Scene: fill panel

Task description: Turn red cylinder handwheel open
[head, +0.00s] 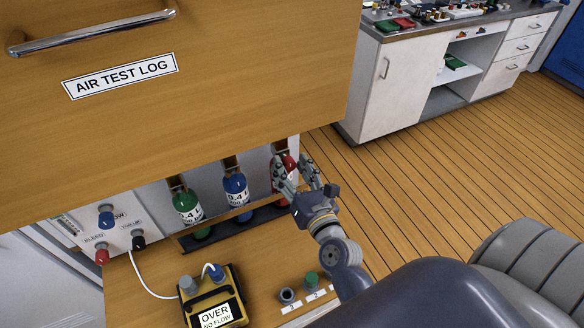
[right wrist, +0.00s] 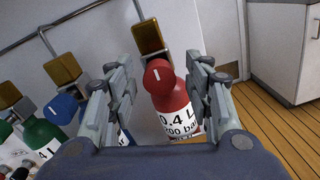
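The red cylinder (head: 279,184) stands at the right end of a row of cylinders on the panel, partly hidden by my right gripper. In the right wrist view its red handwheel (right wrist: 157,74) with a white mark sits on top of the red body (right wrist: 174,104). My right gripper (head: 297,168) is open, one finger on each side of the handwheel. In the right wrist view a gap shows between the handwheel and each finger; contact cannot be seen. My left gripper is not in view.
A blue cylinder (head: 237,188) and a green cylinder (head: 187,206) stand left of the red one. A wooden drawer front (head: 190,100) overhangs the row. A yellow meter (head: 236,291) sits on the wooden shelf below. Open floor (head: 400,190) lies to the right.

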